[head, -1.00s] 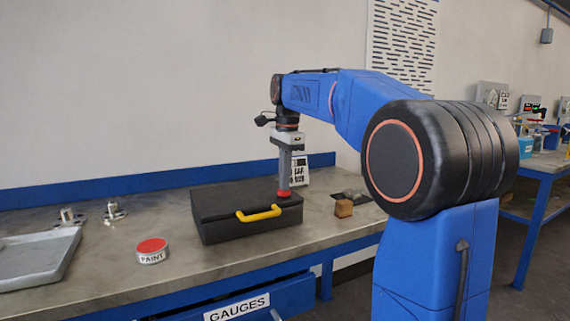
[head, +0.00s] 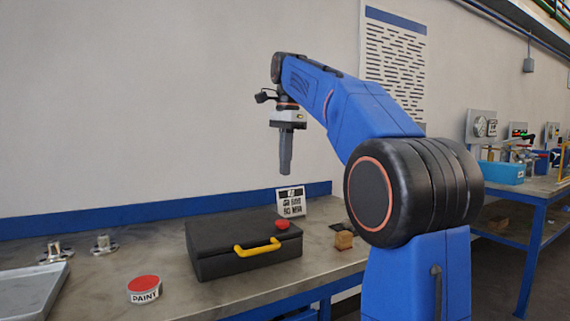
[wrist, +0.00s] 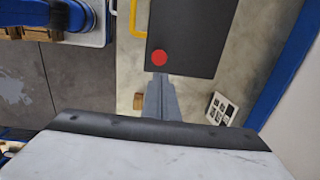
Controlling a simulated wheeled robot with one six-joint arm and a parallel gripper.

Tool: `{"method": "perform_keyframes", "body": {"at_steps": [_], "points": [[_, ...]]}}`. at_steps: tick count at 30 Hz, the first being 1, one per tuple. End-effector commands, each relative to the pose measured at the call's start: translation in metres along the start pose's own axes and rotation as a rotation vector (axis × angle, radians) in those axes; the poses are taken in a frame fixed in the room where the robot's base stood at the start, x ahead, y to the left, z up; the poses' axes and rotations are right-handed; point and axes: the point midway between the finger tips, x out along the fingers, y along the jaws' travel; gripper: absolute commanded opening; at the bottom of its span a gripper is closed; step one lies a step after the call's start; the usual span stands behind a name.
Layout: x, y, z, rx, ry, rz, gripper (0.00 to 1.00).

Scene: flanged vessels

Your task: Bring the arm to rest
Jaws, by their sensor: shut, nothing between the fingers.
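My gripper (head: 285,172) hangs from my blue arm in the head view, fingers pointing down and closed together. It is empty and well above the bench, over the black case (head: 225,238). The case is shut, with a yellow handle (head: 257,248) on its front. A red round piece (head: 281,224) lies on the right end of its lid. In the wrist view my gripper's fingers (wrist: 160,82) point toward the case (wrist: 193,35), just beside the red piece (wrist: 159,58) in the picture.
A paint tin (head: 144,290) with a red lid, two metal flanged parts (head: 104,245) and a grey tray (head: 28,290) are on the bench at left. A small wooden block (head: 344,240) and a printed card (head: 291,202) are near the case. The air around the gripper is clear.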

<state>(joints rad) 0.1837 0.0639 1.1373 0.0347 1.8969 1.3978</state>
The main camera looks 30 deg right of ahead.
Motion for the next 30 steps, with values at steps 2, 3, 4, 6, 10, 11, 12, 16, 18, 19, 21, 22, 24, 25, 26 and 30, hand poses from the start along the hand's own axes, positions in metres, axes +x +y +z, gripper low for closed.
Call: {"method": "perform_keyframes", "body": {"at_steps": [2,3,4,6,10,11,12,16,18,19,21,22,24,25,26,30], "points": [[-0.002,0.0,0.0,0.0,0.0,-0.001,0.0],[-0.002,0.0,0.0,0.0,0.0,-0.001,0.0],[-0.002,0.0,0.0,0.0,0.0,-0.001,0.0],[-0.002,0.0,0.0,0.0,0.0,-0.001,0.0],[-0.002,0.0,0.0,0.0,0.0,-0.001,0.0],[-0.002,0.0,0.0,0.0,0.0,-0.001,0.0],[-0.002,0.0,0.0,0.0,0.0,-0.001,0.0],[-0.002,0.0,0.0,0.0,0.0,-0.001,0.0],[-0.002,0.001,0.001,-0.005,0.001,-0.002,0.0],[-0.001,0.003,0.001,-0.011,0.001,-0.004,0.0],[0.002,0.008,0.004,-0.04,0.003,-0.011,0.0],[0.004,0.012,0.006,-0.058,0.004,-0.015,0.0],[0.011,0.023,0.011,-0.118,0.008,-0.028,0.0],[0.015,0.029,0.014,-0.149,0.01,-0.035,0.0],[0.02,0.035,0.017,-0.182,0.013,-0.042,0.0],[0.046,0.066,0.03,-0.35,0.03,-0.078,0.0]]}}
